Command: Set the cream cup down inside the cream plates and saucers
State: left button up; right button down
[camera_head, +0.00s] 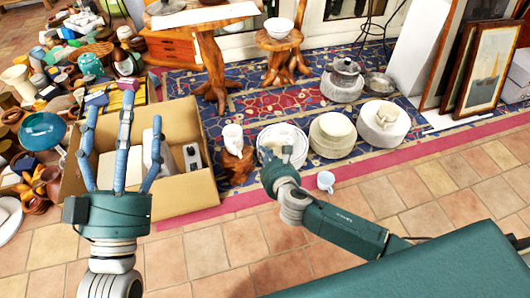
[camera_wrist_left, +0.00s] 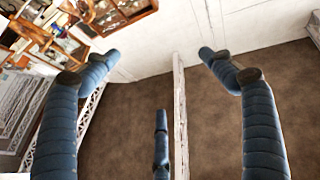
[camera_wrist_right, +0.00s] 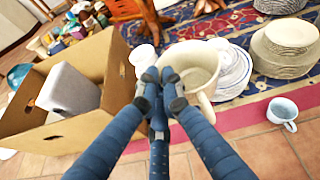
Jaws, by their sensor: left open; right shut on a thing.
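My right gripper (camera_wrist_right: 162,80) is shut on the cream cup (camera_wrist_right: 198,62), which fills the middle of the right wrist view with its open mouth showing. In the head view my right gripper (camera_head: 267,157) is in front of a stack of white plates (camera_head: 294,134); the cup is hard to make out there. In the right wrist view these white plates (camera_wrist_right: 238,74) show just right of the cup. The cream plates and saucers (camera_head: 332,128) stand to their right on the rug, also in the right wrist view (camera_wrist_right: 288,50). My left gripper (camera_head: 122,140) is open and empty, fingers up.
A pale blue cup (camera_head: 325,181) stands on the tiles. A white jug (camera_head: 233,135) stands on a wooden stump left of the plates. An open cardboard box (camera_head: 187,198) lies further left. Another plate stack (camera_head: 383,130) and a metal pot (camera_head: 342,75) stand on the rug.

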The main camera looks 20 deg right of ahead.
pick_arm(q)
notch_tip(320, 180, down, 9)
jog(key=w+g+y+p, duration=0.1)
jog(key=w+g, duration=0.1)
jog(key=g, duration=0.2)
jog(key=shift+a+g+y+p, duration=0.3)
jog(key=shift+p, duration=0.05)
dwell(0.5)
